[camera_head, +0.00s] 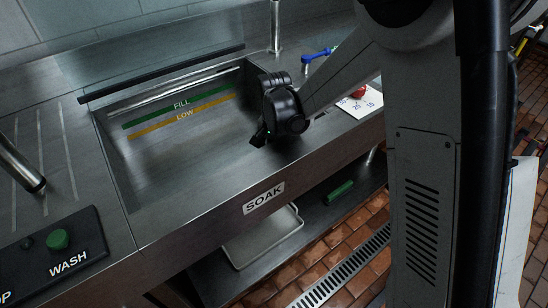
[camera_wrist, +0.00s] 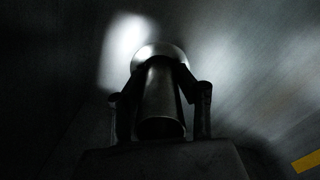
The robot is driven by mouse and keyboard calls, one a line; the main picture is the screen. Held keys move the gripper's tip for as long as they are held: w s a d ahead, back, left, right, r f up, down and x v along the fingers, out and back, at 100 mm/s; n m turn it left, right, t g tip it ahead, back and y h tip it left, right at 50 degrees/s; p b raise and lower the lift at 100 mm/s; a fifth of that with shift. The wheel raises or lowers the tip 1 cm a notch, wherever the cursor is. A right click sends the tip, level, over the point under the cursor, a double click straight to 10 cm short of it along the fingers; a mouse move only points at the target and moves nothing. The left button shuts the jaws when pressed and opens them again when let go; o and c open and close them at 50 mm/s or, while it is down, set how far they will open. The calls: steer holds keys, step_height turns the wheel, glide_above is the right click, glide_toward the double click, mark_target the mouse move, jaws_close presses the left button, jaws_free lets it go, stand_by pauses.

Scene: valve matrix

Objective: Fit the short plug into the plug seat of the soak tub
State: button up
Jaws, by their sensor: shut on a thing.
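The soak tub (camera_head: 160,165) is a dark steel basin with a green FILL band and a yellow LOW band on its far wall, and a SOAK label on its front. My gripper (camera_head: 258,138) is over the right part of the tub, pointing down. In the wrist view, my gripper (camera_wrist: 160,88) is shut on a grey metal cylinder, which I take for the short plug (camera_wrist: 160,105). A bright rounded shape shows at its far end; I cannot tell whether that is plug or seat. The plug seat is not clearly seen. The plug is hidden in the head view.
A black bar (camera_head: 160,74) runs along the tub's back edge. A blue-handled item (camera_head: 318,54) and a red knob (camera_head: 359,92) by a white card are on the right. A WASH panel (camera_head: 58,258) is at front left. A tray (camera_head: 262,240) sits below.

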steer(key=shift+f, duration=0.25)
steer(key=o, duration=1.2)
step_height(320, 180, up, 12)
steer(key=p, duration=0.2)
steer(key=shift+r+p, duration=0.15)
steer(key=shift+p, duration=0.2)
steer(key=s+d+r+t+p, duration=0.1)
steer(key=s+d+r, duration=0.1)
steer(key=s+r, duration=0.1)
steer(key=s+d+r+n+t, duration=0.1)
steer(key=s+d+r, duration=0.2)
steer(key=r, duration=0.2)
steer(key=s+d+r+n+p, duration=0.1)
steer(key=s+d+r, duration=0.1)
steer(key=s+r, duration=0.1)
steer(key=shift+d+r+t+y+p, duration=0.15)
steer(key=shift+r+t+y+p, duration=0.2)
steer(key=shift+r, duration=0.35)
steer(key=s+d+r+n+t, duration=0.1)
steer(key=s+d+t, duration=0.1)
steer(key=s+d, duration=0.3)
steer(key=s+d+n+t, duration=0.1)
steer(key=s+d+t, duration=0.1)
steer(key=s+d, duration=0.3)
steer(key=s, duration=0.4)
steer(key=shift+s+r, duration=0.4)
